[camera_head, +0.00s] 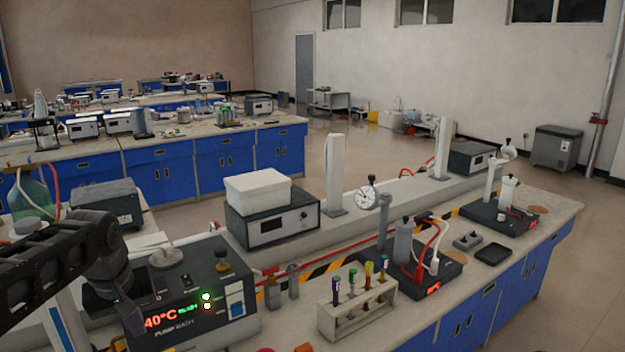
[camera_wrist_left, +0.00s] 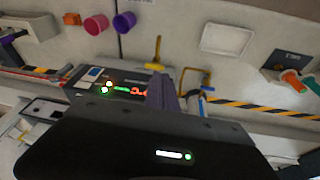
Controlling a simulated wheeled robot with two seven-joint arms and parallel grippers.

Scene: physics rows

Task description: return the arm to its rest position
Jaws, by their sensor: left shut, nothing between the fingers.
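My left arm comes in from the left in the head view. Its gripper (camera_head: 132,318) points down in front of the pump bath (camera_head: 218,318), a dark box with a red "40°C" display. In the left wrist view the two purple-grey fingers (camera_wrist_left: 163,92) are together with nothing between them. The pump bath's lit display (camera_wrist_left: 122,89) shows just left of the fingers there. I cannot tell whether the fingers touch the bath. My right gripper is in neither view.
A white rack (camera_head: 355,309) with several coloured tubes stands right of the bath. Behind is a grey device with a white block (camera_head: 258,190) on top. A dial gauge stand (camera_head: 368,197) stands farther right. Purple and pink cups (camera_wrist_left: 96,26) show in the wrist view.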

